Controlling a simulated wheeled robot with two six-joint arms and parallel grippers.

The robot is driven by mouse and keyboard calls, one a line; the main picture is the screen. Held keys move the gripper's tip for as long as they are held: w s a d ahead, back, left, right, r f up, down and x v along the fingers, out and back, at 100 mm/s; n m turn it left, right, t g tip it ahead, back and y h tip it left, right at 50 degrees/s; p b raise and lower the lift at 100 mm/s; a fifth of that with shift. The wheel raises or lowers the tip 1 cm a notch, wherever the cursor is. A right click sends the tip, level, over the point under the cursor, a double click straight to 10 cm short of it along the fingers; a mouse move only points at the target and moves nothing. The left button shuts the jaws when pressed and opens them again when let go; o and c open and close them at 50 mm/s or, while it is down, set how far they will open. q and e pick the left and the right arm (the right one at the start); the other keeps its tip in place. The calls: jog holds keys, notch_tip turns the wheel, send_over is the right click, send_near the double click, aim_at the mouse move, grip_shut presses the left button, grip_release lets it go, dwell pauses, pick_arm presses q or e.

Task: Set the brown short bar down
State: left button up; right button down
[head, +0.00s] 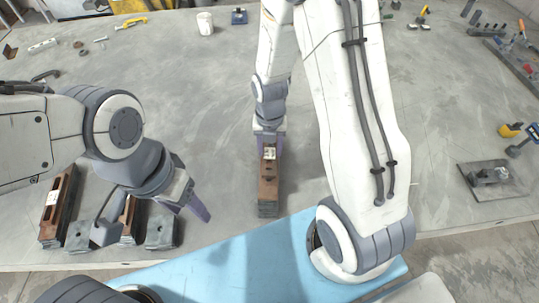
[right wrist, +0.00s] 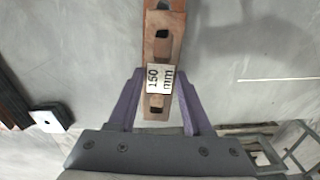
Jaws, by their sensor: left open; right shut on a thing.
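The brown short bar (head: 268,186) has slots and a white label; in the right wrist view the label on the bar (right wrist: 160,52) reads 150 mm. My right gripper (head: 269,150) is shut on the bar near its labelled end, with a purple finger on each side. The bar points toward the table's front edge, and its near end looks dark grey and layered. I cannot tell whether its underside touches the table. My left gripper (head: 188,196) is open and empty, left of the bar, near the front edge; one purple finger shows clearly.
Brown slotted bars (head: 56,208) and grey blocks (head: 162,231) stand at the front left, partly behind my left arm. A white cup (head: 205,23) and small tools lie at the back. A metal plate (head: 492,180) lies at the right. The grey table (head: 205,100) is clear around the held bar.

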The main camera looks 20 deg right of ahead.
aim_at(270, 153)
jog(key=shift+f+p, duration=0.3)
jog(key=shift+f, duration=1.75)
jog(key=shift+f, duration=0.2)
jog(key=shift+c, duration=1.6)
grip_release()
jog(key=shift+r, duration=0.1)
